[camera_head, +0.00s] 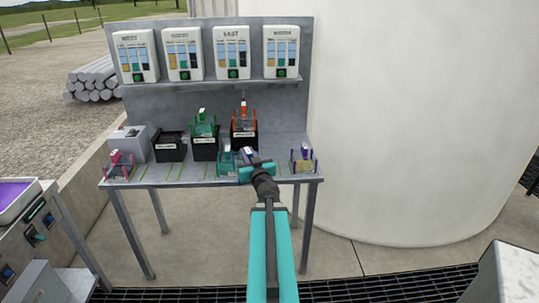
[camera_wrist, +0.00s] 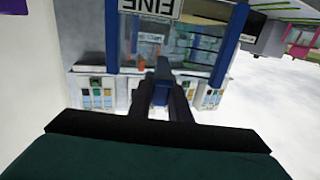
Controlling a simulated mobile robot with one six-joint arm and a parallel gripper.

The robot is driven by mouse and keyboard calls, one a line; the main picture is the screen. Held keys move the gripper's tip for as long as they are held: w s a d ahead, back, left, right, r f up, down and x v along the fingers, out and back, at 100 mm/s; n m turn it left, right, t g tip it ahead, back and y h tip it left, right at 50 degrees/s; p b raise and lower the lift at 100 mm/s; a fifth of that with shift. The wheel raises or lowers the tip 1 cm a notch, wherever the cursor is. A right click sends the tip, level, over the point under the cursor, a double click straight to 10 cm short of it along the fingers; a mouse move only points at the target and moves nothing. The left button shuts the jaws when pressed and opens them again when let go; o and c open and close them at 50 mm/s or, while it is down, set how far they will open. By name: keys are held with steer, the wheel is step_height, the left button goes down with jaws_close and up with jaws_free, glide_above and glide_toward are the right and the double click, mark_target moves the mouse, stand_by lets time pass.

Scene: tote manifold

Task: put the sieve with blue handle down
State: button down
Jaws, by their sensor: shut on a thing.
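The sieve with blue handle fills the upper middle of the wrist view, with blue side posts (camera_wrist: 232,45), a mesh between them and an upside-down label reading "FINE". My gripper (camera_wrist: 165,88) is shut on its handle. In the head view my gripper (camera_head: 256,163) is over the front of the grey table (camera_head: 170,178), right of its middle. I cannot tell whether the sieve touches the table.
A pink sieve (camera_head: 119,166) is at the left end. Behind are black bins (camera_head: 170,148), two bearing green and orange sieves. White dispensers (camera_head: 232,52) line the shelf above.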

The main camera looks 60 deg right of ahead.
steer(key=w+a+r+n+t+y+p, duration=0.3)
steer(key=w+a+y, duration=0.4)
steer(key=a, duration=0.7)
steer(key=w+a+r+n+t+y+p, duration=0.15)
steer(key=w+a+n+y, duration=0.45)
steer(key=w+a, duration=0.6)
steer(key=s+a+n+g+y+p, duration=0.2)
steer(key=a+n+g+y+p, duration=0.1)
steer(key=a, duration=1.4)
steer(key=s+a+n+g+y+p, duration=0.2)
steer(key=a+n+g+y, duration=0.3)
steer(key=a+y, duration=0.5)
steer(key=a+n+p, duration=0.1)
steer(key=a, duration=0.6)
steer(key=shift+s+r+n, duration=0.35)
steer(key=shift+r+n, duration=0.05)
steer(key=shift+a, duration=0.15)
